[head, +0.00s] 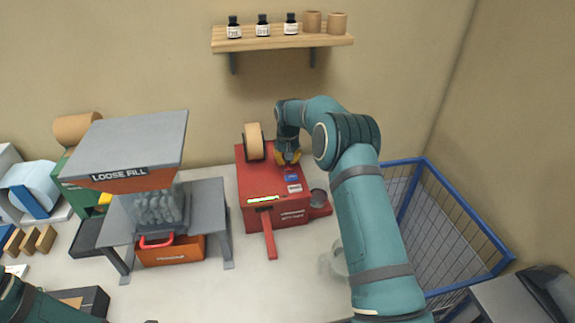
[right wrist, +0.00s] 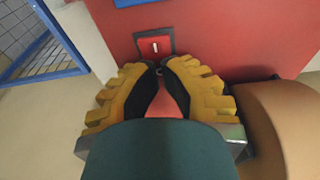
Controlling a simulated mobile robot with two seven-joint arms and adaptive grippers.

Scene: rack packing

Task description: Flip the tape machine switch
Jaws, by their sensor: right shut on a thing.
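The red tape machine (head: 290,213) stands on the table in the middle of the head view, with a tan tape roll (head: 253,141) at its back left and a lit green strip on its front. Its switch (right wrist: 155,46), a red rocker with a white mark in a dark frame, shows in the right wrist view. My right gripper (right wrist: 160,72) has yellow fingers with dark pads. Its tips come together at the switch's lower edge, shut on a small part there that they largely hide. The gripper also shows over the machine's top in the head view (head: 288,158). My left gripper is out of view.
A loose fill dispenser (head: 145,140) stands left of the machine, with an orange bin (head: 170,250) below it. A blue wire cage (head: 460,215) is at the right. A wooden shelf (head: 280,42) with bottles hangs above. The table front is partly clear.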

